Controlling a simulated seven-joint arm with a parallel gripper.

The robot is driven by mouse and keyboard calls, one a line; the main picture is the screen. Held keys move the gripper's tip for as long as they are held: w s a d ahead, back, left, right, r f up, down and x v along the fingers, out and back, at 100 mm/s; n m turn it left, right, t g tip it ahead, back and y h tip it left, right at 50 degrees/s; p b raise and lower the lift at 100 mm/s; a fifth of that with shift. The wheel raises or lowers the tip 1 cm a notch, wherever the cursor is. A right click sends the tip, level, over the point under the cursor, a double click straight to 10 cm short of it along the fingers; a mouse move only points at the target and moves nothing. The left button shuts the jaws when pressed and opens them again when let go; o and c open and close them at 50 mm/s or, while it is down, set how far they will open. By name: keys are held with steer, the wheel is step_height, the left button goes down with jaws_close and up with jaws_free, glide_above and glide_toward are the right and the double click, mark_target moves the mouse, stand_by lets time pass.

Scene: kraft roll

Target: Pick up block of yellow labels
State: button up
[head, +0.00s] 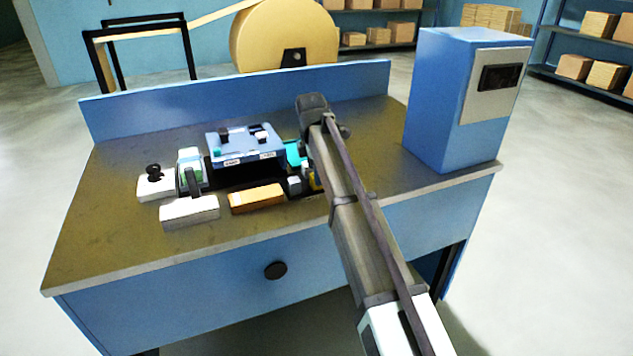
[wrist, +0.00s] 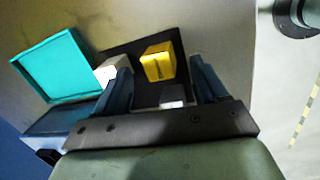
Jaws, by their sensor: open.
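The block of yellow labels (wrist: 158,62) shows in the wrist view on a dark tray (wrist: 188,47), between and beyond my fingertips. In the head view only a small yellow part (head: 313,181) shows beside my arm; the rest is hidden behind it. My gripper (wrist: 160,80) is open and empty, its two dark fingers on either side of the yellow block in the picture. I cannot tell the exact height of the fingers above it.
A white block (wrist: 107,69) is close to the left finger, and a teal open tray (wrist: 62,68) lies left. A blue box (head: 245,145), an orange block (head: 257,199) and white items crowd the table's left. A tall blue cabinet (head: 440,110) stands right.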

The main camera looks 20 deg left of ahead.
steer(key=shift+w+f, duration=0.2)
steer(key=shift+f, duration=0.95)
steer(key=c, duration=1.2)
